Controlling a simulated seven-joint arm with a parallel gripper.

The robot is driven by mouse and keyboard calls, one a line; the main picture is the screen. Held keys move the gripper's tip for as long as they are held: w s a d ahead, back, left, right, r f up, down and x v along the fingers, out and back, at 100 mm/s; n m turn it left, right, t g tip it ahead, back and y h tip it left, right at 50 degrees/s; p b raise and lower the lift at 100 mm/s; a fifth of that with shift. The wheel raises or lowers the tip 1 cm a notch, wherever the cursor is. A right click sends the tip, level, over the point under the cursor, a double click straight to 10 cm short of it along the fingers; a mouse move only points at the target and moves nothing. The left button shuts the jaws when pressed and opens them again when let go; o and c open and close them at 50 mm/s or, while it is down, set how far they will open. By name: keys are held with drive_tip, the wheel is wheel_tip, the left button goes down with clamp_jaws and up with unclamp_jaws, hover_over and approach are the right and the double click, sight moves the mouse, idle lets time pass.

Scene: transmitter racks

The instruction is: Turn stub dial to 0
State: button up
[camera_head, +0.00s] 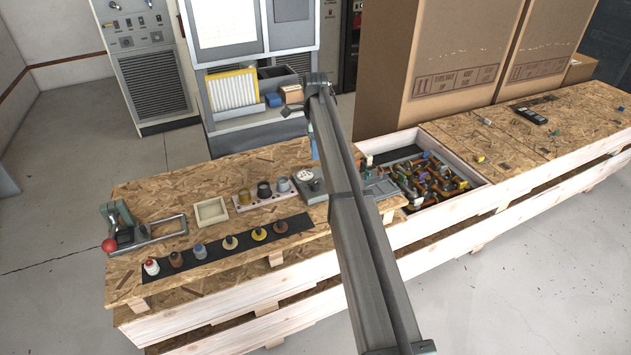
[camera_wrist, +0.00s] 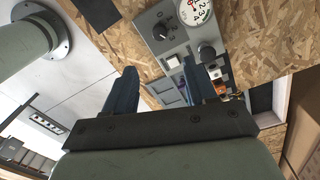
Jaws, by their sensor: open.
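A grey control box (camera_wrist: 172,50) fills the upper middle of the wrist view. It carries a white round dial face (camera_wrist: 194,11) with black numbers and red marks, cut off by the top edge. A black knob with a white mark (camera_wrist: 160,31) sits to its left, and a dark round knob (camera_wrist: 207,52) sits below it. I cannot tell which one is the stub dial, or its exact reading. The box (camera_head: 308,188) also shows in the head view, just left of my arm. My gripper (camera_wrist: 157,84) is open and empty, its blue fingers apart, nearer the camera than the box.
Several knobs stand on a black strip (camera_head: 213,257) at the bench's front. A wooden tray (camera_head: 211,212) and a holder with several jars (camera_head: 265,198) lie left of the box. A red-handled clamp (camera_head: 120,230) is far left. A crate of coloured parts (camera_head: 483,181) is right of my arm.

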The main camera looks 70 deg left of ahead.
sight(316, 183)
drive_tip(key=f, duration=1.3)
drive_tip(key=shift+s+d+f, duration=0.1)
drive_tip(key=shift+d+f, duration=0.15)
drive_tip(key=shift+f, duration=0.15)
drive_tip(key=shift+c, duration=0.2)
clamp_jaws()
